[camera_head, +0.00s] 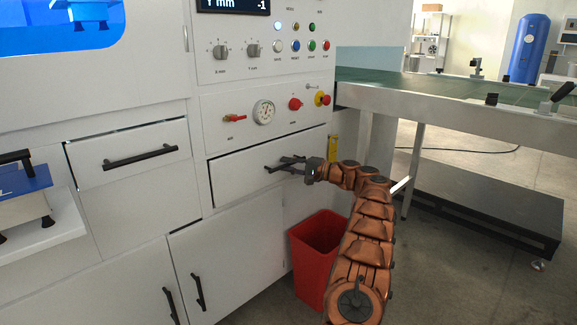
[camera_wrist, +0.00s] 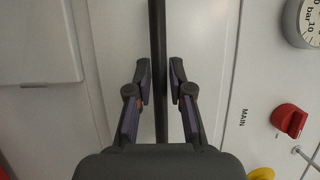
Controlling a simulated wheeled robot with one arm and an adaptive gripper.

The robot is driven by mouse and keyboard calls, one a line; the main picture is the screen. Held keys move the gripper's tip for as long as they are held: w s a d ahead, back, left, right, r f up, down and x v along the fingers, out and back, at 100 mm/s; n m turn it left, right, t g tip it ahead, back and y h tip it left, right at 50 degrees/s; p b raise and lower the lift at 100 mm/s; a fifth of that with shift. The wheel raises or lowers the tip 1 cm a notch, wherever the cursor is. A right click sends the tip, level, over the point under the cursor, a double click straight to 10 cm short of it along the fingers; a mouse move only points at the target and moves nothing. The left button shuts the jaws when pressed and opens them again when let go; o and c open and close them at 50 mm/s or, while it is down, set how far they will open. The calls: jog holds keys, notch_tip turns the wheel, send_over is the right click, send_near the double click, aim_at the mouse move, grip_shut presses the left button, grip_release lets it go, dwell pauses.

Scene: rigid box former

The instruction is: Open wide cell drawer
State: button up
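A wide white drawer (camera_head: 235,180) with a dark bar handle sits below the control panel in the head view. My gripper (camera_head: 292,163) is at this handle, coming from the right. In the wrist view the handle bar (camera_wrist: 159,30) runs up the picture between the two fingers of my gripper (camera_wrist: 160,85).
A second drawer (camera_head: 130,152) with a dark handle is at the left. Cupboard doors (camera_head: 232,245) are below. A red bin (camera_head: 318,245) stands on the floor under my arm. A conveyor table (camera_head: 455,107) is at the right. A gauge (camera_head: 263,112) and red knobs sit above the drawer.

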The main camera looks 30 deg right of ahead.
grip_shut()
